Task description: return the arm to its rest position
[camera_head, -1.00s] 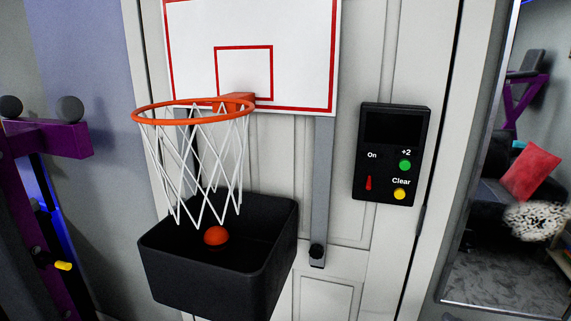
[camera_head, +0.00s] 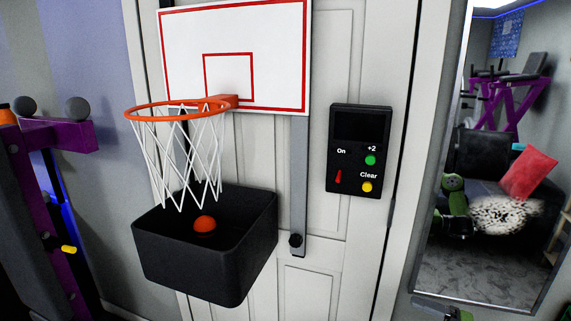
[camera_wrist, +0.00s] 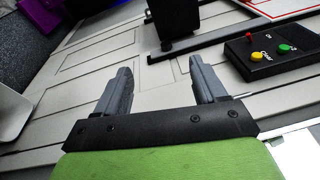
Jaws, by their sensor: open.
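My gripper (camera_wrist: 160,90) shows in the wrist view with its two grey fingers apart and nothing between them. White door panels lie beyond the fingers, and no object touches them. A green arm is also reflected in the mirror (camera_head: 480,285).
A basketball hoop (camera_head: 180,108) hangs on the white door above a black bin (camera_head: 205,270) holding an orange ball (camera_head: 204,224). A black control box (camera_head: 358,150) is right of it. A purple rack (camera_head: 60,135) stands at the left.

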